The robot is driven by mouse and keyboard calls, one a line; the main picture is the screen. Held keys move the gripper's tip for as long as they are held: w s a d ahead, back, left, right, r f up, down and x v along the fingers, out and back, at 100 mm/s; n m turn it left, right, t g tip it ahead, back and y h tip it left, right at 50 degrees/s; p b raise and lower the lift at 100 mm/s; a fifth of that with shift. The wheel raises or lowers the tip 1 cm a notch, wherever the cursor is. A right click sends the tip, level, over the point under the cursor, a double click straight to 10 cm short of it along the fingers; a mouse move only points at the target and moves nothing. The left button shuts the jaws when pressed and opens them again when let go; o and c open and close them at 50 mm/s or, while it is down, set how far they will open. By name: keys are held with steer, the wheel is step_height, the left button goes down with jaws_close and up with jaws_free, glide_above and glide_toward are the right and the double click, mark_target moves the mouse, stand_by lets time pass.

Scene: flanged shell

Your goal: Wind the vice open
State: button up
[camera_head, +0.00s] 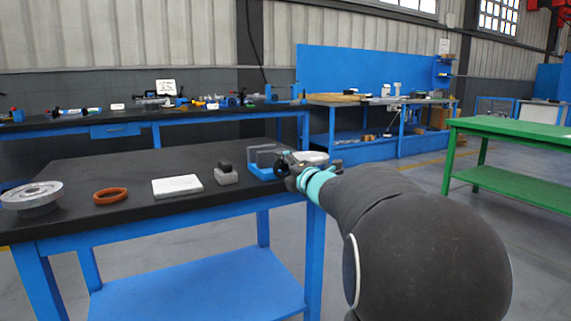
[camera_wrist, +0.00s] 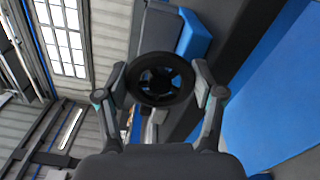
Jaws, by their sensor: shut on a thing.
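The vice (camera_head: 262,170) is blue with grey jaws and stands at the right end of the black-topped workbench. Its blue body also shows at the top of the wrist view (camera_wrist: 196,36). The black handwheel (camera_wrist: 161,57) of the vice faces my wrist camera. My gripper (camera_wrist: 160,88) has one finger on each side of the wheel and is shut on its rim. In the head view my gripper (camera_head: 294,170) is at the right side of the vice and hides the wheel's details. How far apart the vice jaws are is hard to tell.
On the workbench (camera_head: 130,219), left of the vice, are a grey block with a black top (camera_head: 226,174), a white plate (camera_head: 177,186), an orange-brown ring (camera_head: 110,195) and a silver flanged part (camera_head: 33,196). A green table (camera_head: 515,130) stands apart at the right.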

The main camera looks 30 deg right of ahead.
steer(key=m+p, duration=0.2)
steer(key=m, duration=0.2)
steer(key=shift+r+m, duration=0.1)
steer(key=shift+m, duration=0.2)
steer(key=m+p, duration=0.1)
steer(key=m, duration=0.1)
steer(key=shift+m+p, duration=0.3)
steer(key=shift+m, duration=0.1)
steer(key=shift+o, duration=0.2)
steer(key=m+p, duration=0.2)
steer(key=m, duration=0.1)
steer(key=shift+w+a+r+m, duration=0.1)
steer(key=shift+a+m, duration=0.1)
steer(key=shift+m, duration=0.1)
steer(key=m+p, duration=0.2)
steer(key=m, duration=0.1)
steer(key=shift+m, duration=0.4)
steer(key=shift+c, duration=0.2)
steer(key=shift+f+m+p, duration=0.4)
steer(key=shift+m+p, duration=0.1)
steer(key=shift+m, duration=0.4)
steer(key=shift+f, duration=0.15)
steer(key=shift+d+f, duration=0.1)
steer(key=o, duration=1.1)
steer(key=shift+d, duration=0.1)
steer(key=shift+o, duration=0.2)
